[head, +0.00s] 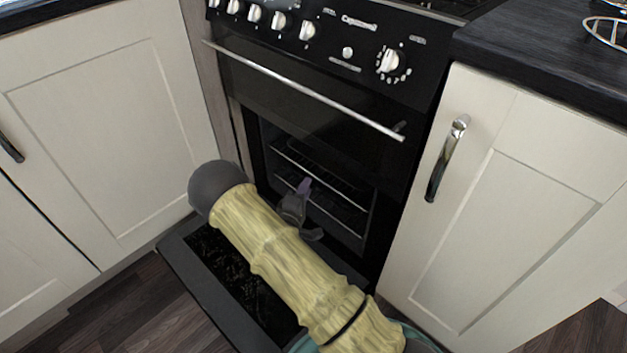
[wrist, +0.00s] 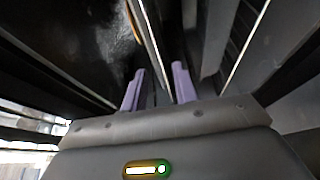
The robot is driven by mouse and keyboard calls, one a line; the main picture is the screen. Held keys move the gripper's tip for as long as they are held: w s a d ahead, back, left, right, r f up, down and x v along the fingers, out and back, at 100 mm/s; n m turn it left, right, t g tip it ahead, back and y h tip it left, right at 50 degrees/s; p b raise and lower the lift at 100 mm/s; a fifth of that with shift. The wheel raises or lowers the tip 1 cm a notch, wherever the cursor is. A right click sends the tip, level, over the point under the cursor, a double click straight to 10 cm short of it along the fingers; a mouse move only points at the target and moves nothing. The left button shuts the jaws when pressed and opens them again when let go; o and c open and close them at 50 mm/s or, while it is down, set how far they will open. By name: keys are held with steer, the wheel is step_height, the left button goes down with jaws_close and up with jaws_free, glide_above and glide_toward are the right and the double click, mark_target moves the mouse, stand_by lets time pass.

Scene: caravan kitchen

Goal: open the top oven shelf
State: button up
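The oven (head: 300,100) is black, with its lower door (head: 205,290) folded down flat in front. Inside the cavity, the top oven shelf (head: 345,190) is a wire rack with a thin bright front bar. A lower rack sits beneath it. My gripper (head: 304,186) is at the opening, in front of the racks, with purple fingertips. In the wrist view my gripper (wrist: 158,85) shows its two fingers apart. A thin metal bar (wrist: 152,45) runs lengthwise in line with the gap between them; I cannot tell whether they touch it. My arm hides part of the cavity and door.
A silver handle bar (head: 300,90) crosses the closed upper oven panel above my gripper. Control knobs (head: 390,62) line the top. Cream cabinets stand close on the left (head: 100,110) and right (head: 510,200); the right one's metal handle (head: 447,160) sticks out.

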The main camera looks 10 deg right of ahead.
mark_target(313, 174)
steer(key=b+x, duration=0.2)
steer(key=x, duration=0.4)
steer(key=shift+w+d, duration=0.25)
steer(key=shift+c, duration=0.4)
jaws_close()
